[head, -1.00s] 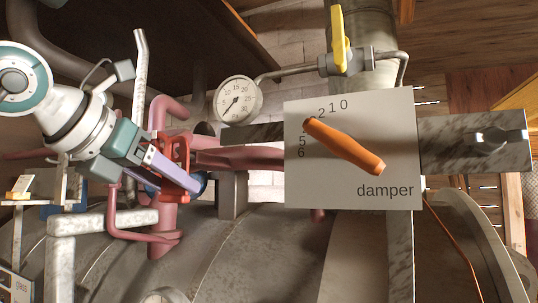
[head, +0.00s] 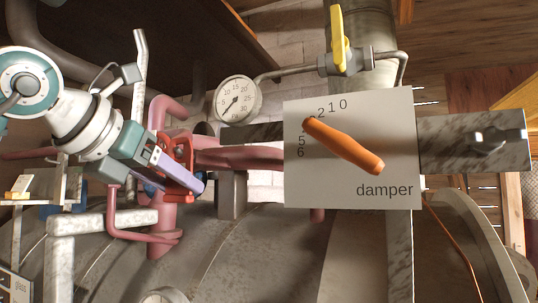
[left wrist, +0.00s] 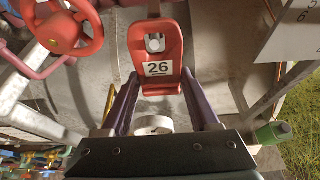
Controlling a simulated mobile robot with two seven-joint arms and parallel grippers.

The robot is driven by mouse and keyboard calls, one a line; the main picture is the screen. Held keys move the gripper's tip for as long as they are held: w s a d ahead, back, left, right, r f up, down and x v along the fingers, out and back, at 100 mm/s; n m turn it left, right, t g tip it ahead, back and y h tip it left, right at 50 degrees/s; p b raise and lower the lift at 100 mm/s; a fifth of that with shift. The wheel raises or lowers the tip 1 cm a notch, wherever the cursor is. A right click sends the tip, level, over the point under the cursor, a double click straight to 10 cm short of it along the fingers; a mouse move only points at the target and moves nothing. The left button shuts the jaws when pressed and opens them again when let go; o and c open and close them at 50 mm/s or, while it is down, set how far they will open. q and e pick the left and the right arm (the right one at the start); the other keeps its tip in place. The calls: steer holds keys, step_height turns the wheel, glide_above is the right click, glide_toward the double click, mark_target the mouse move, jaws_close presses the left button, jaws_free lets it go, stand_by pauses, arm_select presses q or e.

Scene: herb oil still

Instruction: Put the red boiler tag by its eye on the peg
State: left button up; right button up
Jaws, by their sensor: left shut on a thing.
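The red tag, marked 26 (left wrist: 158,62), shows in the left wrist view, with its eye at the far end. My left gripper (left wrist: 160,78) is shut on it, one purple finger along each side. A light grey peg-like piece (left wrist: 155,44) shows within the eye; I cannot tell whether it passes through or lies behind. In the head view my left gripper (head: 188,184) is beside the pink pipes, with red parts (head: 178,150) close to it; I cannot clearly tell tag from handwheel there. My right gripper is not in view.
A red handwheel (left wrist: 68,30) is left of the tag in the wrist view. Pink pipes (head: 160,215), a pressure gauge (head: 237,98) and the damper plate (head: 350,190) with its orange handle (head: 345,147) surround the left arm's right side. A large grey vessel (head: 260,255) lies below.

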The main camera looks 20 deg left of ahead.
arm_select(q)
steer(key=shift+b+x, duration=0.5)
steer(key=shift+x, duration=0.45)
stand_by(1.6)
steer(key=shift+f+b, duration=0.15)
steer(key=shift+b, duration=0.3)
stand_by(0.4)
steer(key=o, duration=1.3)
